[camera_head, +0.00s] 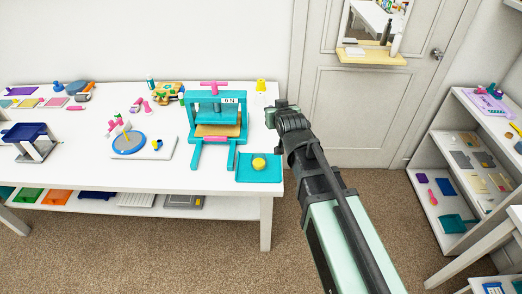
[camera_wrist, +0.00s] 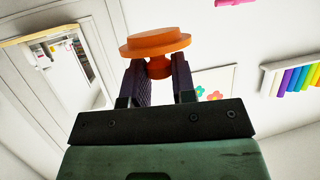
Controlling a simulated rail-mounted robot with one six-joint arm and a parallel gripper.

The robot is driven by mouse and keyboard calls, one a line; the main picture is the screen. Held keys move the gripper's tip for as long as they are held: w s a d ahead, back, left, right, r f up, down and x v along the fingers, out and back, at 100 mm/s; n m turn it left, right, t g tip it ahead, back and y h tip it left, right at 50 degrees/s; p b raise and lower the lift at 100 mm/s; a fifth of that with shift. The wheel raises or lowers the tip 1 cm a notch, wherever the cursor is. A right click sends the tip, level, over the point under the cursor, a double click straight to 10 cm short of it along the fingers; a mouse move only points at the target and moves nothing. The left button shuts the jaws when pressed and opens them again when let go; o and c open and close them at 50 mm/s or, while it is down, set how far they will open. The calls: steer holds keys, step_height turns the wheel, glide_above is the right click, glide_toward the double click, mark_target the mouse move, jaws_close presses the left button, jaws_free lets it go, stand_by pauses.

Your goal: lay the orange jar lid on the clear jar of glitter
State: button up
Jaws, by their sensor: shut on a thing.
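The orange jar lid (camera_wrist: 155,42) is a round stepped disc with a narrower knob. In the wrist view, my gripper (camera_wrist: 158,76) is shut on the knob, and the wide disc sits just past the fingertips. In the head view, my gripper (camera_head: 282,114) is over the right end of the white table, or just beyond it; the lid does not show there. I cannot make out the clear jar of glitter in either view.
A white shelf unit (camera_head: 425,150) stands at the right. Carpeted floor (camera_head: 385,215) lies between.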

steer(key=r+y, duration=0.1)
steer(key=r, duration=0.1)
glide_above(260, 152)
steer(key=s, duration=0.3)
steer(key=shift+n, duration=0.4)
steer(key=f+b, duration=2)
steer(key=f, duration=0.1)
steer(key=shift+s+f, duration=0.2)
steer(key=shift+f, duration=0.1)
steer(key=o, duration=0.9)
steer(key=shift+r, duration=0.15)
steer(key=r+p+v, duration=0.1)
steer(key=p+v, duration=0.4)
steer(key=v, duration=0.7)
steer(key=s+d+f+m+g+h, duration=0.2)
steer(key=s+d+f+g, duration=0.3)
steer(key=s+d+g, duration=0.3)
steer(key=s+d+f+m+g+h, duration=0.1)
steer(key=s+d+f+g+h, duration=0.1)
steer(key=s+d+f+g, duration=0.5)
steer(key=shift+t, duration=0.8)
steer(key=r+p, duration=0.3)
steer(key=w+d+r+p, duration=0.1)
steer(key=r+p, duration=0.2)
steer(key=r, duration=0.1)
steer(key=d+r+p, duration=0.1)
steer(key=r+p, duration=0.2)
steer(key=r, duration=0.1)
steer(key=shift+w+p, duration=0.35)
steer(key=shift+w, duration=0.05)
